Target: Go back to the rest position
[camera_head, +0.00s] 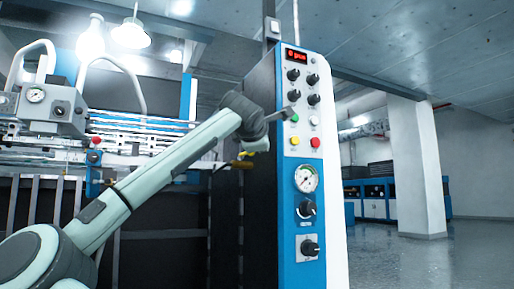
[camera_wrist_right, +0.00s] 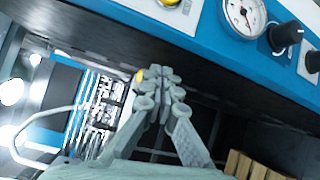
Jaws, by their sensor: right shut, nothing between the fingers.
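My right gripper (camera_wrist_right: 158,82) is shut and empty in the right wrist view, its fingertips together in front of the dark side of the control cabinet. A pale green arm of mine rises from the lower left of the head view to a dark wrist at the left edge of the control panel (camera_head: 324,205). Its fingers are hard to make out there. The panel also runs along the top of the right wrist view (camera_wrist_right: 210,40). My left gripper is not in view.
The panel carries a red display (camera_head: 297,54), several knobs, coloured buttons and a gauge (camera_head: 306,178). Machine rollers (camera_head: 140,125) stand behind my arm. A white pillar (camera_head: 414,165) and open floor (camera_head: 420,265) lie right. Wooden pieces (camera_wrist_right: 245,165) show low in the wrist view.

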